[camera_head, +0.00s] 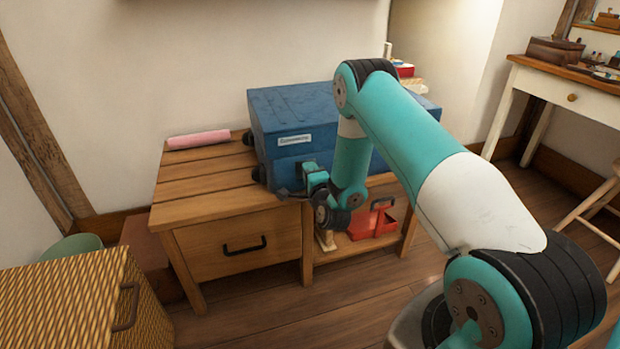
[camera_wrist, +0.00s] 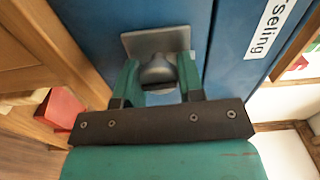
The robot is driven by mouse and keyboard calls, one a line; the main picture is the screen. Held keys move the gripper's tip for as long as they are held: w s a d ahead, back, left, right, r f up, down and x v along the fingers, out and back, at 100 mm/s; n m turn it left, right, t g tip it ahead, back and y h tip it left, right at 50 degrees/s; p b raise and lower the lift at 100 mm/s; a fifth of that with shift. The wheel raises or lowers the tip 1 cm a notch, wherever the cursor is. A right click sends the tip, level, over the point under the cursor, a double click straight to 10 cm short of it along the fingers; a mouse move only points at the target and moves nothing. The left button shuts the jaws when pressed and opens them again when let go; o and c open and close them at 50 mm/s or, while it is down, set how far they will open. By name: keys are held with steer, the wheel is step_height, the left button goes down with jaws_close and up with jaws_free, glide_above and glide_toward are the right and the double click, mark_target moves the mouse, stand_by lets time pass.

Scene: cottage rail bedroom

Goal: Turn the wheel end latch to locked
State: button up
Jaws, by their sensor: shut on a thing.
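A blue case (camera_head: 290,110) with a white label lies on the wooden bench, with dark wheels (camera_head: 249,138) at its left end.
The bench (camera_head: 190,187) has a drawer with a dark handle. A pink roll (camera_head: 198,139) lies on its top left. A red container (camera_head: 372,222) stands on the lower shelf. A wicker chest (camera_head: 75,300) is at the front left, and a white desk (camera_head: 560,90) is at the right.

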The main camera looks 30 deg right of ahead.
steer(key=shift+m, duration=0.3)
stand_by(0.4)
steer(key=o, duration=0.9)
